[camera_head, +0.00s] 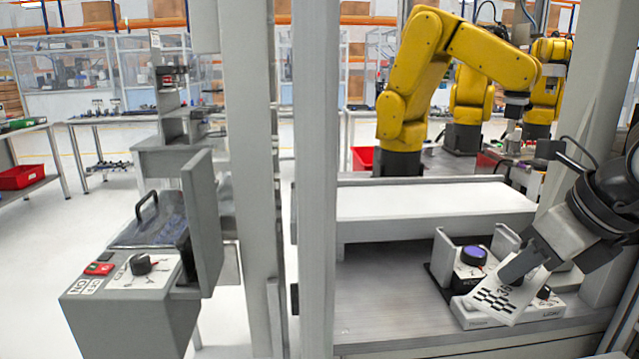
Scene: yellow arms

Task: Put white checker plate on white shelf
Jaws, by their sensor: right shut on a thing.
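The white checker plate (507,303), a white piece with small black squares on it, is at the lower right. It is tilted, with its lower end low over a white device. My right gripper (535,265) comes in from the right and is shut on the upper part of the plate. Whether the plate's lower edge touches the device cannot be told. The white shelf (430,203) is a flat, empty white surface behind and to the left of the gripper, higher than the grey worktop. My left gripper is not in view.
A white device (465,314) and a stand with a blue-topped knob (473,256) sit on the grey worktop (385,300). A grey post (314,180) rises at the shelf's left. A yellow robot arm (405,95) stands behind the shelf. A control box (135,310) is at left.

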